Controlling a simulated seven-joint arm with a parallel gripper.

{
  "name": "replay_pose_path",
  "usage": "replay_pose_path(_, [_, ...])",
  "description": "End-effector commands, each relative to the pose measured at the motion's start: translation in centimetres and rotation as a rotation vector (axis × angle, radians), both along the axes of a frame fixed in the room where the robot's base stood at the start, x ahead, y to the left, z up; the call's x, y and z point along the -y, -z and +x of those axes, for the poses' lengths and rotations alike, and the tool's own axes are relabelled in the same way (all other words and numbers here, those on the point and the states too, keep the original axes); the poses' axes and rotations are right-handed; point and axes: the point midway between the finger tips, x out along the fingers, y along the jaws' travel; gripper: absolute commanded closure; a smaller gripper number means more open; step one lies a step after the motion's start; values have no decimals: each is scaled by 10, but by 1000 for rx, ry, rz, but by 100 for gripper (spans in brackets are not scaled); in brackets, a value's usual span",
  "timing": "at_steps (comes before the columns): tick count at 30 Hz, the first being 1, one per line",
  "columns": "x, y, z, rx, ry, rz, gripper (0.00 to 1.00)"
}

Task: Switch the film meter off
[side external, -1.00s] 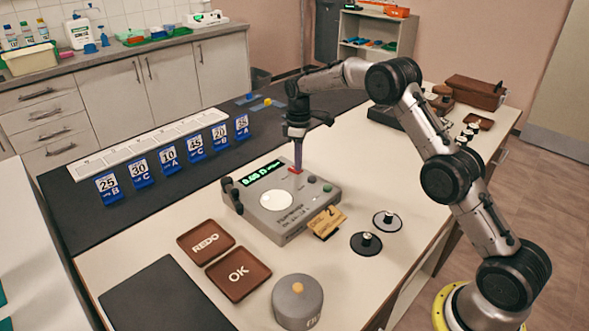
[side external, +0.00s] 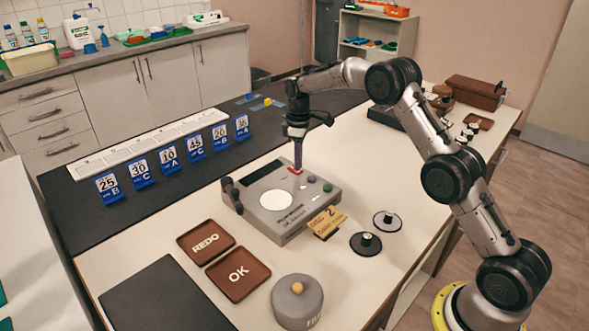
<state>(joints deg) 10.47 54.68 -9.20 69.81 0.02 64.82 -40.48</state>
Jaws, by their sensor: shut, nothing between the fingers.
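The film meter (side external: 300,228) is a grey box on the light table, with a round white disc (side external: 275,200) on top. Its display (side external: 263,171) is dark. A red button (side external: 292,171) sits at the back of the top face, and a green button (side external: 328,187) is to the right. My gripper (side external: 298,167) is shut and empty, pointing down with its tips at the red button. The tips appear to touch it and partly hide it. A yellow card marked 2 (side external: 327,222) is at the meter's front right.
Brown REDO (side external: 189,252) and OK (side external: 224,286) trays lie in front of the meter. Numbered blue stands (side external: 139,171) line the dark mat behind.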

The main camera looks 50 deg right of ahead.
Motion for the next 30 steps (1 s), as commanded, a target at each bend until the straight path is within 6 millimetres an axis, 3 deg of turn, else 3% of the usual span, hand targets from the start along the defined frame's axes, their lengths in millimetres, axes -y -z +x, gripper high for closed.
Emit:
replay_pose_path(21, [0,-54,0,3,0,-1,100])
replay_pose_path(30, [0,-61,0,3,0,-1,100])
